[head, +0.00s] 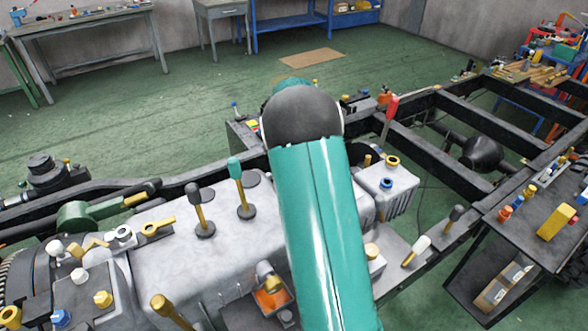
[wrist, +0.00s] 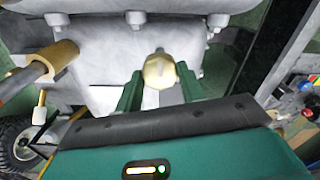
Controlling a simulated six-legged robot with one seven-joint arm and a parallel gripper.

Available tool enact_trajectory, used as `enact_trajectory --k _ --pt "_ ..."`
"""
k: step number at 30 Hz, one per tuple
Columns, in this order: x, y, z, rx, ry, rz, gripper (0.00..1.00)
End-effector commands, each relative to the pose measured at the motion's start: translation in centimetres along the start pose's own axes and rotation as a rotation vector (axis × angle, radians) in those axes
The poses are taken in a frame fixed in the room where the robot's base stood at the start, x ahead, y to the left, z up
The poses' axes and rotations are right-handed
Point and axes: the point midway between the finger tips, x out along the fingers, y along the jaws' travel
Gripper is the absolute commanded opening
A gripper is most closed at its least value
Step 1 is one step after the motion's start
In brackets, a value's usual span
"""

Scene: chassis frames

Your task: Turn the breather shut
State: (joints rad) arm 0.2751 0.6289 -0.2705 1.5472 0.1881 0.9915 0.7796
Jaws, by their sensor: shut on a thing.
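A brass fitting with a faceted head, which looks like the breather (wrist: 160,71), stands up from pale grey metal in the wrist view. My gripper (wrist: 158,84) has one green finger on each side of it and is shut on it. The lower part of the fitting is partly hidden by the fingers and the dark gripper body. In the head view my teal arm reaches away over the chassis and hides my gripper and the place where it grips.
Levers with teal (head: 235,168) and dark knobs (head: 193,190) rise left of my arm. A red-handled lever (head: 391,108) and a grey block with coloured caps (head: 388,188) stand to its right. A brown cylinder (wrist: 56,60) lies left of my gripper.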

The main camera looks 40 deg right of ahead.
Motion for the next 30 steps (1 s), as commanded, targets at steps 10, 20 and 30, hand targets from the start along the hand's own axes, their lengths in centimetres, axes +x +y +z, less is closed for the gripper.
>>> enact_trajectory --k 10,20,30 --pt "-0.1 0.0 0.0 0.004 0.000 -0.002 0.43" --pt "0.0 0.0 0.0 0.003 0.000 -0.001 0.60" --pt "-3.6 -0.1 0.0 0.002 0.001 -0.004 0.60"
